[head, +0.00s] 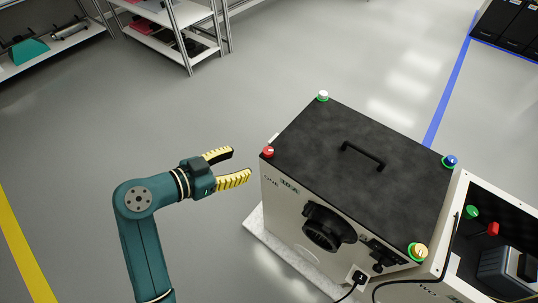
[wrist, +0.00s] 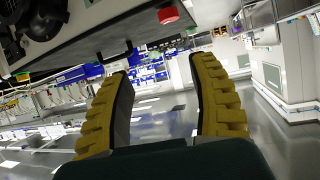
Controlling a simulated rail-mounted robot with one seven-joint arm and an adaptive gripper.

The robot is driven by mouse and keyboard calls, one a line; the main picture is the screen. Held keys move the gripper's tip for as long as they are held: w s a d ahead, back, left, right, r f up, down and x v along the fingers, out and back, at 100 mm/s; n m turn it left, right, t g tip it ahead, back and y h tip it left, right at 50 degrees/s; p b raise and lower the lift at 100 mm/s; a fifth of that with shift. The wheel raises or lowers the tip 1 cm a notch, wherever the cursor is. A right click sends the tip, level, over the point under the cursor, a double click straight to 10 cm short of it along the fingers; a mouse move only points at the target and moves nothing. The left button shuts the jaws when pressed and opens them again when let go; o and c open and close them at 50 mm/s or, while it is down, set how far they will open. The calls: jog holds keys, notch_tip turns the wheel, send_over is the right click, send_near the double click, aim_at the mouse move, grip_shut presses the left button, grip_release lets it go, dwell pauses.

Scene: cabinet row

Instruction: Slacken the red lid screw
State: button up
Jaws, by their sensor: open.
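The red lid screw (head: 267,152) sits at the left front corner of the black lid (head: 350,160) on a pale cabinet (head: 310,215). It also shows near the top of the wrist view (wrist: 168,15). My gripper (head: 242,166) is open and empty, just left of the red screw and apart from it. In the wrist view the two yellow ribbed fingers (wrist: 163,85) are spread with nothing between them. The other lid corners carry a white screw (head: 323,96), a blue screw (head: 450,161) and a yellow screw (head: 418,251).
A black handle (head: 362,153) stands up from the lid. An open box with a green knob (head: 472,212) and a red knob (head: 493,229) stands to the right. A black cable (head: 348,292) runs from the cabinet front. Shelves (head: 165,30) stand far back; the floor between is clear.

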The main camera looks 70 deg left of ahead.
aim_at(268, 150)
jog(key=s+a+f, duration=0.1)
jog(key=s+f, duration=0.1)
jog(key=s, duration=0.2)
jog(key=b+x, duration=0.1)
jog(key=x, duration=0.4)
jog(key=b+x, duration=0.2)
jog(key=x, duration=0.3)
jog(key=b+x, duration=0.1)
jog(key=x, duration=0.4)
jog(key=shift+w+a+r+b, duration=0.15)
jog(key=shift+w+r+b, duration=0.15)
jog(key=shift+w+b, duration=0.05)
jog(key=shift+w+a+f+n, duration=0.1)
jog(key=shift+w+a+n, duration=0.15)
jog(key=shift+w, duration=0.25)
